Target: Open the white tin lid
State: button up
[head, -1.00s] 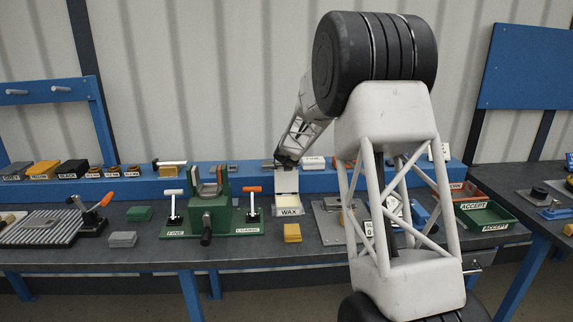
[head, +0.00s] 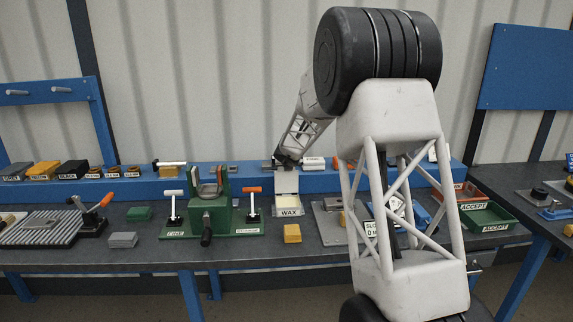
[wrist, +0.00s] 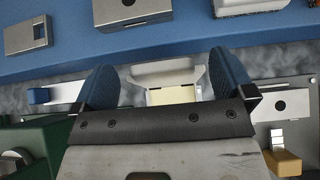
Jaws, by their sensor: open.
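The white tin (head: 289,211), labelled WAX, stands on the bench to the right of the green fixture. Its lid (head: 286,182) stands raised at the back, and pale yellow wax shows inside. In the wrist view the raised lid (wrist: 165,72) and the wax (wrist: 174,95) appear between the fingers. My gripper (head: 285,164) is just above and behind the lid in the head view. In the wrist view my gripper (wrist: 160,80) is open, with its blue fingers apart and nothing held between them. Whether a finger touches the lid I cannot tell.
A green fixture (head: 210,215) with levers stands close to the left of the tin. A blue shelf (head: 140,187) carrying small items runs behind.

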jog(key=v, duration=0.7)
dwell(0.6)
jog(key=s+a+r+n+y, duration=0.1)
jog(key=s+r+n+y, duration=0.1)
jog(key=s+r+n, duration=0.55)
jog(key=s+r+n+y, duration=0.15)
jog(key=s+n, duration=0.35)
jog(key=s, duration=0.6)
jog(key=s+a+r+n+y, duration=0.1)
jog(key=s+r+n+y, duration=0.1)
jog(key=s+r+n, duration=0.6)
jog(key=s+d+f+n+g+h, duration=0.2)
jog(key=s+d+f+n, duration=0.1)
jog(key=s, duration=1.1)
jog(key=s+d+f+n+g+h, duration=0.1)
jog(key=s+d+f+n+g, duration=0.2)
jog(key=s+n, duration=0.4)
jog(key=s+d+f+n+g+h, duration=0.2)
jog(key=s+d+f+n, duration=0.2)
jog(key=s, duration=1.7)
notch_tip(320, 180, down, 3)
jog(key=shift+s+d+r+n+g+h, duration=0.2)
jog(key=shift+s+n+g+h, duration=0.15)
jog(key=shift+n, duration=0.3)
